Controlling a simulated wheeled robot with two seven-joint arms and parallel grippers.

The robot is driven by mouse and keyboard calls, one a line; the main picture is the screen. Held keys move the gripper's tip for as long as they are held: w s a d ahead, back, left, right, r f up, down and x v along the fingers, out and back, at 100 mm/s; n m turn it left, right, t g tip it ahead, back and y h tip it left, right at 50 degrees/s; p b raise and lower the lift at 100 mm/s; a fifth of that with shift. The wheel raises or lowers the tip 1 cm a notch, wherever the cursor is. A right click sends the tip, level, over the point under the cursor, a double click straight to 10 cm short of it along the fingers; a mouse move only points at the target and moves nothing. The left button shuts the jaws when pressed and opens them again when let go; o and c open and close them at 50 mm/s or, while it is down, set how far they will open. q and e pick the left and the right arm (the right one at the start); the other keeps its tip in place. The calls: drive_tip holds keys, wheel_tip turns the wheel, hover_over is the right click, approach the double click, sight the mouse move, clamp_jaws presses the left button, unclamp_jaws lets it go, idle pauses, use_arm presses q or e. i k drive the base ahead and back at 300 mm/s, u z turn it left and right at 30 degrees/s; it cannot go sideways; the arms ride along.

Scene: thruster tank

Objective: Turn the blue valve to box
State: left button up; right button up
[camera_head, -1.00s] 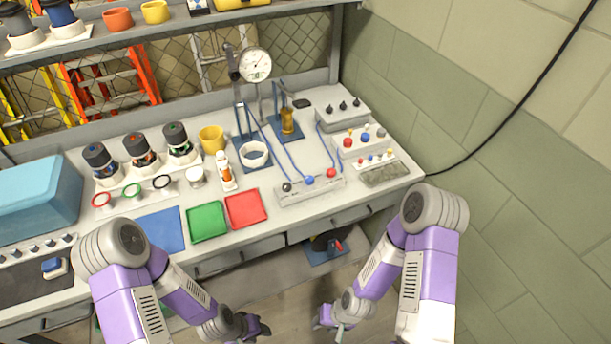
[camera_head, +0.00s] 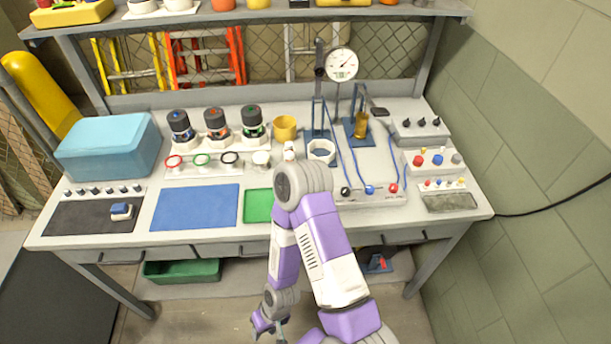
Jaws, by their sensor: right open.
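The blue valve knob (camera_head: 369,189) sits on the front of a white manifold (camera_head: 368,198) on the bench, between a black knob (camera_head: 345,191) and a red knob (camera_head: 394,188). Blue tubes run from the manifold up toward the blue-based stands. A light-blue lidded box (camera_head: 108,147) stands at the left of the bench. My right gripper (camera_head: 268,329) is open, low in front of the bench and well away from the valve. My right arm hides part of the bench's front middle. My left gripper is out of view.
The grey bench (camera_head: 145,215) also holds a blue mat (camera_head: 195,207), a yellow cup (camera_head: 285,128), a pressure gauge (camera_head: 341,64) and switch panels. A shelf (camera_head: 270,14) hangs above. A green tray (camera_head: 182,271) lies below, and a wall closes the right side.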

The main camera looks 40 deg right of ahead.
sight(369, 189)
drive_tip(key=u, duration=0.3)
drive_tip(key=k, duration=0.85)
drive_tip(key=z, duration=1.2)
drive_tip(key=i, duration=0.15)
drive_tip(key=u, duration=0.15)
